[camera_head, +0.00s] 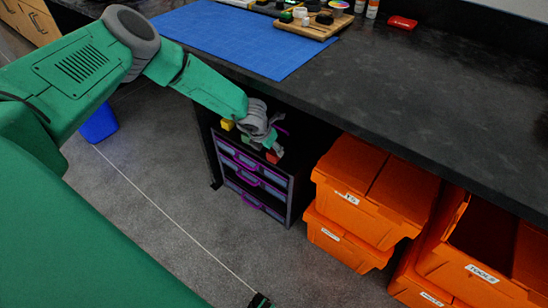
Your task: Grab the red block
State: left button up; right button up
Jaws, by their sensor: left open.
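A small red block (272,156) lies on top of the dark drawer cabinet (290,165) under the counter, near its front right edge. My left gripper (261,143) reaches in under the counter, just above the cabinet top. It is open, with its fingertips close to the red block. Whether they touch it cannot be told at this size.
A yellow block (227,124) and a purple thing (283,131) are near my left gripper. The counter edge overhangs the cabinet. Orange crates (360,190) stand to the right. A blue mat (235,35) lies on the counter. A blue bin (98,124) stands left.

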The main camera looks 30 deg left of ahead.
aim_at(274, 152)
pick_arm(q)
jog(key=x, duration=0.2)
jog(key=b+x, duration=0.1)
jog(key=shift+d+f, duration=0.1)
jog(key=shift+d, duration=0.15)
jog(key=shift+w+f, duration=0.2)
jog(key=shift+f, duration=0.2)
jog(key=c, duration=1.1)
jog(key=shift+r, duration=0.1)
